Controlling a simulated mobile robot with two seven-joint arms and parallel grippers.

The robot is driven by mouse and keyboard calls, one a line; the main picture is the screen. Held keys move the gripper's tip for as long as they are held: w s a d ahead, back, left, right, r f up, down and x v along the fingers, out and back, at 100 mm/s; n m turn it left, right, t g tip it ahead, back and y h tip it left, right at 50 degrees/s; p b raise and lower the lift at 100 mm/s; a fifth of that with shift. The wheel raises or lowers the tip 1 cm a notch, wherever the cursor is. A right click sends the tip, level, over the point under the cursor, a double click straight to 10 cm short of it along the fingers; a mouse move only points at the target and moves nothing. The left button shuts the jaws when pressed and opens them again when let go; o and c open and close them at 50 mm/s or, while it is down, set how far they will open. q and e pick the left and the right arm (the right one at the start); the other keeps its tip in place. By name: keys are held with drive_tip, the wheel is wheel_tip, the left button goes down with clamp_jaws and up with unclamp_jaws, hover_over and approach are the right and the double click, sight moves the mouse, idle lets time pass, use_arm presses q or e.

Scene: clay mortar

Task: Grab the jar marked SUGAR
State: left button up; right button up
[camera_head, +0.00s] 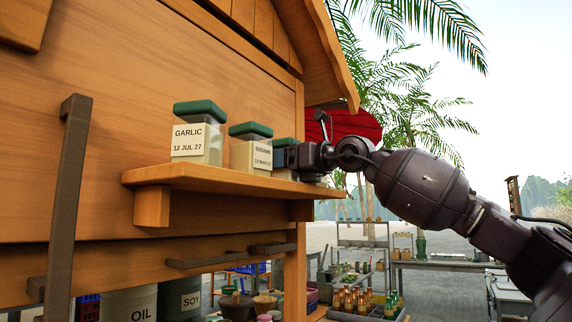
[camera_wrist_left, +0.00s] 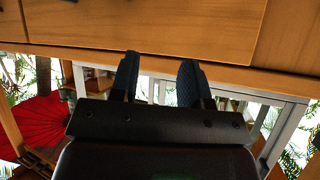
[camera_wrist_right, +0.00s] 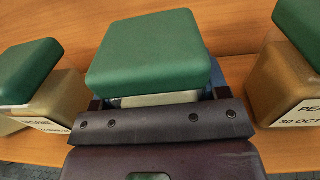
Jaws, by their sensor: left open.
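Jars with green lids stand in a row on a wooden shelf (camera_head: 220,181). The nearest is marked GARLIC (camera_head: 188,145). The label on the second jar (camera_head: 250,156) is too small to read. My right gripper (camera_head: 284,157) is at a third jar, mostly hidden by it. In the right wrist view this jar's green lid (camera_wrist_right: 150,55) sits between my fingers; its label is hidden, and I cannot tell whether they grip it. No SUGAR label is readable. My left gripper (camera_wrist_left: 160,60) is open and empty near a wooden surface.
In the right wrist view a jar (camera_wrist_right: 30,90) stands at left and another, labelled PEA… 30 OCT (camera_wrist_right: 295,110), close at right. A dark metal bar (camera_head: 65,205) stands out at left. OIL (camera_head: 130,303) and SOY (camera_head: 182,298) containers are below the shelf.

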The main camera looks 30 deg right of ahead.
drive_tip(key=shift+c, duration=1.4)
